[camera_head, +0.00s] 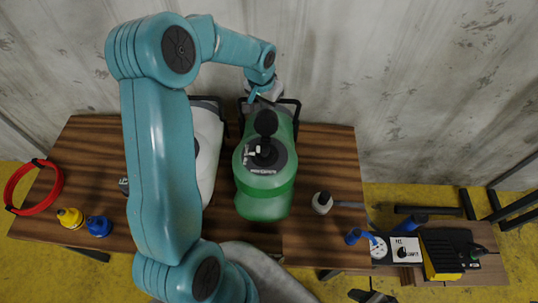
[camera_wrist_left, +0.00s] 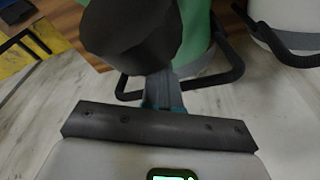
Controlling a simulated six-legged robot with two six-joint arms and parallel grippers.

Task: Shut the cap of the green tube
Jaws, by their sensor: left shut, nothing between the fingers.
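The green tube (camera_head: 262,206) lies on the wooden table, with a dark round valve plate (camera_head: 284,157) on top. Its black cap (camera_head: 266,122) stands up at the far side of the valve and looks open. In the left wrist view the cap (camera_wrist_left: 130,30) is large and dark, in front of the fingers, and hides part of them. The green tube (camera_wrist_left: 194,32) shows behind it. My left gripper (camera_head: 256,97) is shut and empty just beyond the cap; its fingers also show in the wrist view (camera_wrist_left: 161,90). Whether they touch the cap I cannot tell. My right gripper is not in view.
A white tube (camera_head: 207,150) lies left of the green one, partly behind my left arm. A red ring (camera_head: 34,187), yellow and blue bottles (camera_head: 98,225) and a grey-white bottle (camera_head: 322,202) are on the table. A lower surface with a gauge (camera_head: 377,247) is at right.

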